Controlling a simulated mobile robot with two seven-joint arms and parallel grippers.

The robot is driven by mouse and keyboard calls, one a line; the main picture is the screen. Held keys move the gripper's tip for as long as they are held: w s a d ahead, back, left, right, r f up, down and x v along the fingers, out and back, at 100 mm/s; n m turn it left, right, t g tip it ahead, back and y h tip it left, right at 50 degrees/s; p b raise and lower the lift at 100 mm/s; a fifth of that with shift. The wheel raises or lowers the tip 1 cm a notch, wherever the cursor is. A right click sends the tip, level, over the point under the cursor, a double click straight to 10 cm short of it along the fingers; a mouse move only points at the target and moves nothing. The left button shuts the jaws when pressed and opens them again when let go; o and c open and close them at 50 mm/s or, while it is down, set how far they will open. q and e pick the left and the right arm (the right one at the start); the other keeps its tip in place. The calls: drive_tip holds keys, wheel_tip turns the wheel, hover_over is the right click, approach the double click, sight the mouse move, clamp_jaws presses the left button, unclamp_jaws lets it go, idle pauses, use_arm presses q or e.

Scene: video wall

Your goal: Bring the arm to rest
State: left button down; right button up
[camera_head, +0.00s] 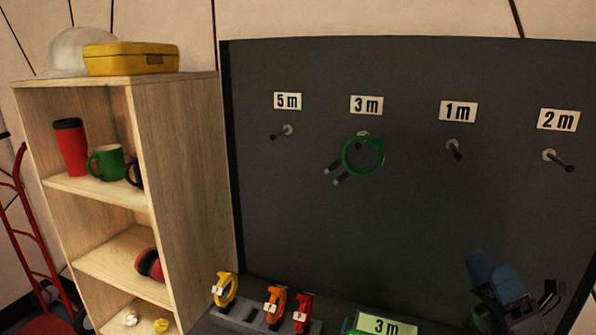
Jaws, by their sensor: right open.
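A dark wall panel (400,225) carries pegs under white labels reading 5 m, 3 m, 1 m and 2 m. A green cable coil (345,156) hangs on the peg under the 3 m label (366,105), with its dark plug ends sticking out at lower left. My right gripper (514,300) is at the lower right, in front of the panel, well away from the coil. It is open, with nothing seen in it. My left gripper is not in view.
The 5 m, 1 m and 2 m pegs are bare. A wooden shelf (185,190) stands left.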

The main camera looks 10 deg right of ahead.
drive_tip(key=w+f+m+g+h, duration=0.2)
drive_tip(key=f+m+h, duration=0.75)
drive_tip(key=m, duration=0.45)
drive_tip(key=w+f+m+g+h, duration=0.25)
drive_tip(key=f+m+h, duration=0.65)
drive_tip(key=m, duration=0.5)
drive_tip(key=s+a+f+m+g, duration=0.2)
drive_tip(key=s+a+f+g, duration=0.2)
drive_tip(key=s+f, duration=0.4)
drive_tip(key=s+a+f+m+g+y, duration=0.1)
drive_tip(key=s+a+f+m+g, duration=0.2)
drive_tip(key=s+f, duration=0.5)
wheel_tip(320, 180, down, 5)
drive_tip(key=shift+s+a+r+m+g, duration=0.15)
drive_tip(key=shift+a+m+g, duration=0.25)
drive_tip(key=shift+a, duration=0.7)
